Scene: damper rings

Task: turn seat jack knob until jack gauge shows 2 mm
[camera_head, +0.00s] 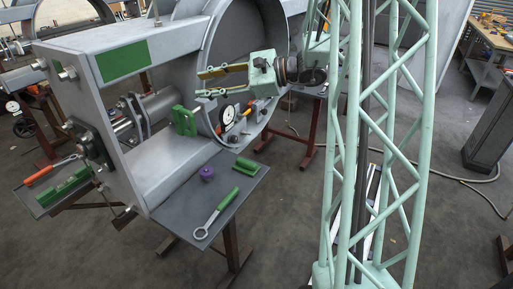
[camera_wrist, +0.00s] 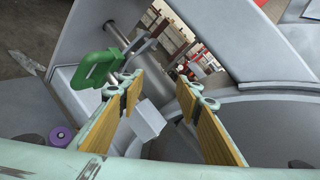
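My gripper (camera_head: 202,83) is open and empty, in the air in front of the big grey ring and above the small shelf. In the wrist view its two yellow-padded fingers (camera_wrist: 160,82) stand wide apart, with a light grey block (camera_wrist: 147,118) seen between them and nothing gripped. A white dial gauge (camera_head: 228,115) sits at the lower inside of the ring, below my gripper; its reading is too small to tell. A second white dial (camera_head: 12,106) with a dark handwheel (camera_head: 25,128) is at the far left. I cannot tell which part is the seat jack knob.
A green C-shaped piece (camera_head: 184,121) stands by the ring, near my gripper. The shelf (camera_head: 180,222) holds a purple round piece (camera_head: 206,173), a green-handled ring wrench (camera_head: 216,214) and a green bar (camera_head: 246,166). A pale green lattice column (camera_head: 375,140) stands right of centre.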

